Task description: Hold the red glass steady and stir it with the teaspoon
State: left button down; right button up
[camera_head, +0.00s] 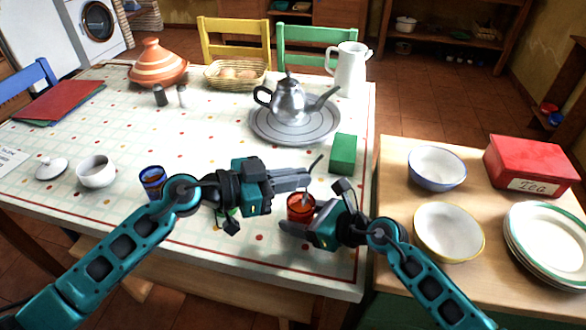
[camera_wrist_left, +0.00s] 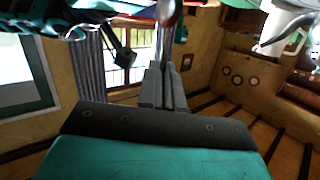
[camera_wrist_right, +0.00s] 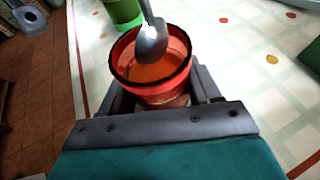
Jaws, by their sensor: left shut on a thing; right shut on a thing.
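The red glass (camera_head: 299,211) stands upright near the table's front right edge. My right gripper (camera_head: 305,222) is shut on it, with a finger on either side of the glass (camera_wrist_right: 160,88) in the right wrist view. My left gripper (camera_head: 308,178) is above the glass and shut on the teaspoon (camera_head: 318,162). The teaspoon's handle also shows between the fingers in the left wrist view (camera_wrist_left: 168,14). In the right wrist view the spoon's bowl (camera_wrist_right: 151,43) points down at the glass's mouth, over the orange-red inside. I cannot tell how deep its tip is.
A green box (camera_head: 343,154) stands just behind the glass. A metal teapot (camera_head: 288,102) sits on a round tray (camera_head: 262,131) farther back. A blue glass (camera_head: 153,182) is by my left arm. Bowls and a red tea tin (camera_head: 530,160) are on the right counter.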

aim_at(304, 196)
pick_arm(q)
jog(key=shift+s+a+f, duration=0.1)
jog(key=shift+a+f, duration=0.1)
jog(key=shift+f, duration=0.75)
jog(key=shift+w+a+f, duration=0.1)
jog(key=shift+a+f, duration=0.1)
jog(key=shift+f, duration=0.7)
jog(key=shift+s+a+f, duration=0.1)
jog(key=shift+a+f, duration=0.1)
jog(key=shift+f, duration=0.75)
